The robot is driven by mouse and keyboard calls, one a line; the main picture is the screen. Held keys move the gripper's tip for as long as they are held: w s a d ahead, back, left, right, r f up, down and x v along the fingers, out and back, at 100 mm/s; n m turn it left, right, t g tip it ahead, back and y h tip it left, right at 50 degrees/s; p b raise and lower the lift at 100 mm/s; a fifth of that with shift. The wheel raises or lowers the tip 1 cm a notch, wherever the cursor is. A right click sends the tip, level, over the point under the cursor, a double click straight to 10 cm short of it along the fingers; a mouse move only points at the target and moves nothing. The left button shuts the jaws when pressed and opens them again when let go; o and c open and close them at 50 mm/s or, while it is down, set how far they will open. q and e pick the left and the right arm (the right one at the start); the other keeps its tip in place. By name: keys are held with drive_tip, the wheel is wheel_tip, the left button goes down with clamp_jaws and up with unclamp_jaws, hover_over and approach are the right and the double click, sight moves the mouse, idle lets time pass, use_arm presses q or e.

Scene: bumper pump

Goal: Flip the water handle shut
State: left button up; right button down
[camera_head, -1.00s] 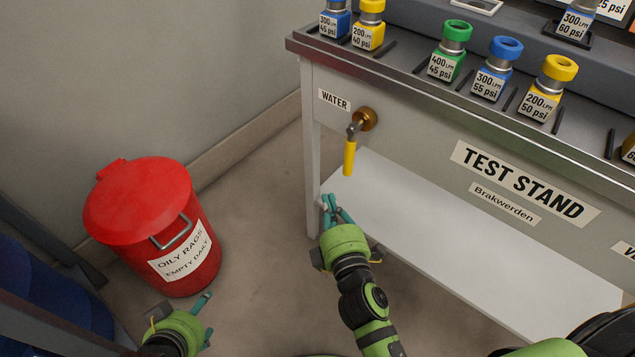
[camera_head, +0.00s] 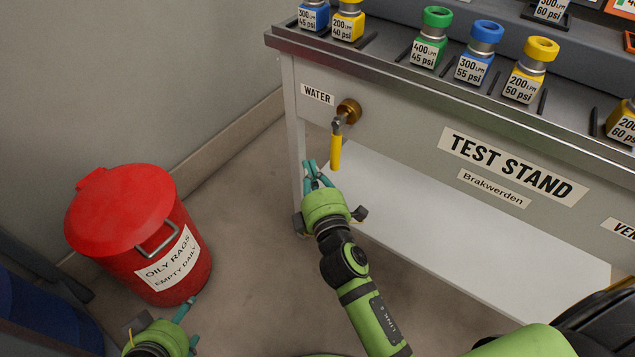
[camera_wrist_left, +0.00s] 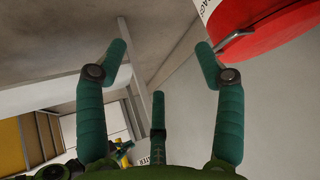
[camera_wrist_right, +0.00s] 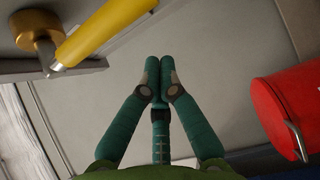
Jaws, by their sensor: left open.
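The yellow water handle (camera_head: 336,152) hangs straight down from the brass valve (camera_head: 348,112) beside the WATER label (camera_head: 317,94) on the test stand. In the right wrist view the yellow handle (camera_wrist_right: 105,30) is large at the upper left, with the brass fitting (camera_wrist_right: 36,30) beside it. My right gripper (camera_head: 314,168) is just below and left of the handle's lower end, not visibly touching it. Its fingertips (camera_wrist_right: 158,64) meet with nothing between them. My left gripper (camera_head: 191,322) is low at the left, near the red bin. Its fingers (camera_wrist_left: 160,50) are spread and empty.
A red oily-rags bin (camera_head: 125,215) stands on the floor at the left. Several labelled colored fittings (camera_head: 430,40) stand on the test stand's top (camera_head: 400,83). A white lower shelf (camera_head: 450,235) lies under the stand. Floor between bin and stand is clear.

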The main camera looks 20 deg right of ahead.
sight(336, 152)
use_arm(q)
drive_tip(key=shift+w+d+r+t, duration=0.3)
drive_tip(key=shift+w+r, duration=0.15)
drive_tip(key=shift+w, duration=0.15)
use_arm(e)
drive_tip(key=shift+w+d, duration=0.35)
drive_tip(key=shift+d, duration=0.45)
drive_tip(key=shift+w+d, duration=0.35)
drive_tip(key=shift+d, duration=0.45)
